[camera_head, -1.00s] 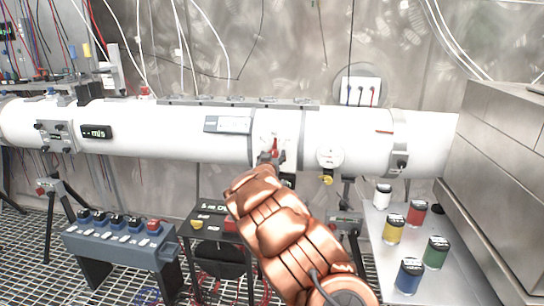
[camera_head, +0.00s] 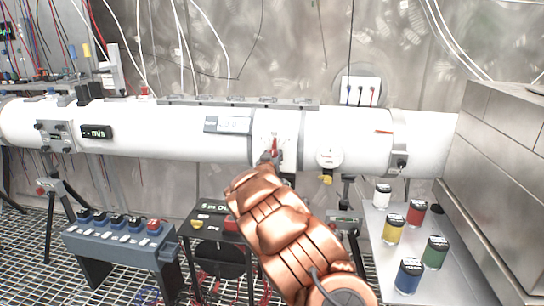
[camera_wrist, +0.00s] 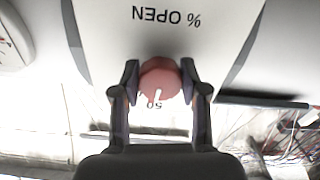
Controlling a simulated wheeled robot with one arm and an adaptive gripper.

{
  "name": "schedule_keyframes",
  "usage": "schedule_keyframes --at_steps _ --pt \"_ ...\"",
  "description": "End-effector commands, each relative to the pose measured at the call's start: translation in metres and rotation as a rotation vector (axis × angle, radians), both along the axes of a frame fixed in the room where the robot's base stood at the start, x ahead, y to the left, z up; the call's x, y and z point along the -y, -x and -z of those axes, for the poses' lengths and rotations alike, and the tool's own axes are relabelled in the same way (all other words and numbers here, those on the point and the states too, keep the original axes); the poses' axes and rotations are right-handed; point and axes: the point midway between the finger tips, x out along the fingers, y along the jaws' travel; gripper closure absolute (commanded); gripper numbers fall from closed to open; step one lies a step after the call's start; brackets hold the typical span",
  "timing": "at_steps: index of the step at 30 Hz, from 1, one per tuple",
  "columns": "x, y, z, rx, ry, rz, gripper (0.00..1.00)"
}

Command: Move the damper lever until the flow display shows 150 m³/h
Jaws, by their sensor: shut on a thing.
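The damper lever (camera_head: 274,145) is red and sits on a white plate on the large white pipe (camera_head: 180,130). In the wrist view its round red end (camera_wrist: 160,78) lies between my gripper's fingers (camera_wrist: 160,82), which are shut on it. A small display (camera_head: 97,132) on the pipe's left reads something like "m/s".
A round white gauge (camera_head: 329,157) is right of the lever. Coloured cans (camera_head: 395,228) stand on a metal shelf at the right, beside a large steel box (camera_head: 505,160). A blue-grey button box (camera_head: 120,240) stands lower left.

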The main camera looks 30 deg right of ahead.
Motion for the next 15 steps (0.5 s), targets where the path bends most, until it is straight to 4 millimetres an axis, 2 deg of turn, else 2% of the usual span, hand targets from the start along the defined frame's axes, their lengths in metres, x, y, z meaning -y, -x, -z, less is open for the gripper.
schedule_keyframes --at_steps 8,15 --pt "-0.0024 -0.0013 -0.0073 -0.097 0.112 -0.003 0.91" --pt "-0.0014 -0.0006 -0.0045 -0.222 0.256 -0.002 0.91"
